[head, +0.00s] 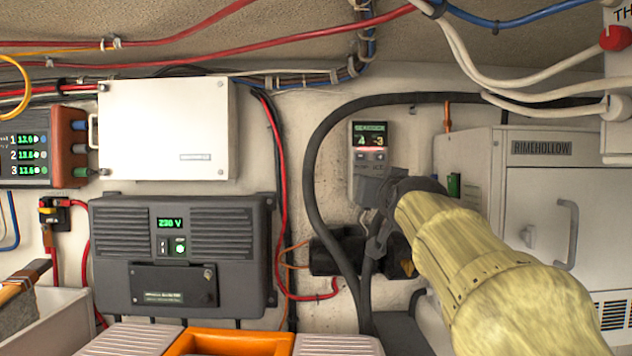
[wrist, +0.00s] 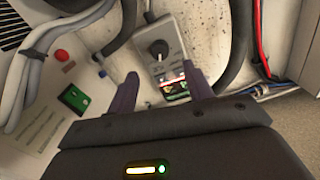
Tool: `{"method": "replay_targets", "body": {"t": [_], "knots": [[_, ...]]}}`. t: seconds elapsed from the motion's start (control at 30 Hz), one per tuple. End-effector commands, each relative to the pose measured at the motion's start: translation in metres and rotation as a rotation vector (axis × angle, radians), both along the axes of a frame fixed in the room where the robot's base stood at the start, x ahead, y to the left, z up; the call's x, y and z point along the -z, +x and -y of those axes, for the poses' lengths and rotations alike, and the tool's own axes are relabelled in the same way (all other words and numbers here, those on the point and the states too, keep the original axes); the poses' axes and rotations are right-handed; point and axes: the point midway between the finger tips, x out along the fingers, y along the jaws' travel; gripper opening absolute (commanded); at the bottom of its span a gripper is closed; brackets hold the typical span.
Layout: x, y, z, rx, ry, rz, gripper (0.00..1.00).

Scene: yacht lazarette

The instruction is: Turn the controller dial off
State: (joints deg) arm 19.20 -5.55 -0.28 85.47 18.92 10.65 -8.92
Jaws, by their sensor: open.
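The controller (head: 369,135) is a small grey wall unit with a lit display in the head view. Its lower part is hidden behind my arm and gripper there. In the wrist view the controller (wrist: 172,58) appears upside down, with its round black dial (wrist: 159,49) above the lit display. A pale pointer mark shows on the dial. My gripper (wrist: 165,76) is open, its two purplish fingers apart on either side of the display, with nothing between them that I can see held. In the head view my gripper (head: 374,222) is at the controller's lower end. I cannot tell whether it touches.
A thick black hose (head: 312,170) curves close left of the controller. A grey RIMEHOLLOW cabinet (head: 545,190) stands close on the right. A dark 230 V unit (head: 180,290) and a white box (head: 165,125) are on the wall at left. An orange container (head: 230,342) is below.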

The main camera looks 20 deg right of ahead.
Motion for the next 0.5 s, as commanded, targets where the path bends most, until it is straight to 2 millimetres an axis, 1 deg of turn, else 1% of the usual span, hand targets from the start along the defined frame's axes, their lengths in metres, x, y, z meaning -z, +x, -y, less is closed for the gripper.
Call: {"method": "replay_targets", "body": {"t": [0.03,0.1,0.3,0.4,0.5], "knots": [[-0.002,0.010,0.003,0.000,0.001,-0.002,0.51],[-0.001,0.021,0.006,-0.001,0.000,-0.003,0.51],[-0.002,0.053,0.015,0.001,0.001,-0.002,0.51],[-0.001,0.064,0.019,0.000,0.000,-0.001,0.51],[-0.001,0.070,0.020,0.000,-0.001,0.000,0.51]]}}
